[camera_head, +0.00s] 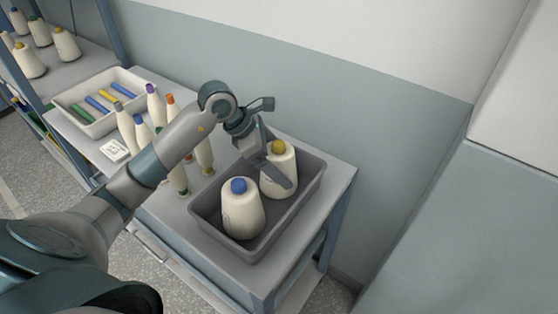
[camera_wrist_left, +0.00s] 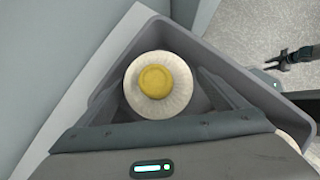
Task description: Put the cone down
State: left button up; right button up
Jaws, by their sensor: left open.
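A cream cone with a yellow top (camera_head: 284,157) stands upright in the grey tray (camera_head: 207,221), towards its back right. My left gripper (camera_head: 275,176) reaches down over this cone, one finger across its near side. In the left wrist view the cone (camera_wrist_left: 158,84) lies between the two spread fingers, with gaps beside it; its base is partly hidden. The left gripper is open. A second cone with a blue top (camera_head: 241,212) stands upright in the tray's front left. A small dark gripper (camera_wrist_left: 277,61), apparently my right one, shows far off in the left wrist view.
The tray sits on a grey table (camera_head: 335,177) near the wall. Several slim bobbins (camera_head: 205,153) stand left of the tray. A white tray (camera_head: 72,106) with coloured rods and a shelf of cones (camera_head: 66,44) are farther left.

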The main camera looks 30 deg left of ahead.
pick_arm(q)
jog(key=p+v, duration=0.3)
jog(key=v, duration=0.9)
dwell(0.4)
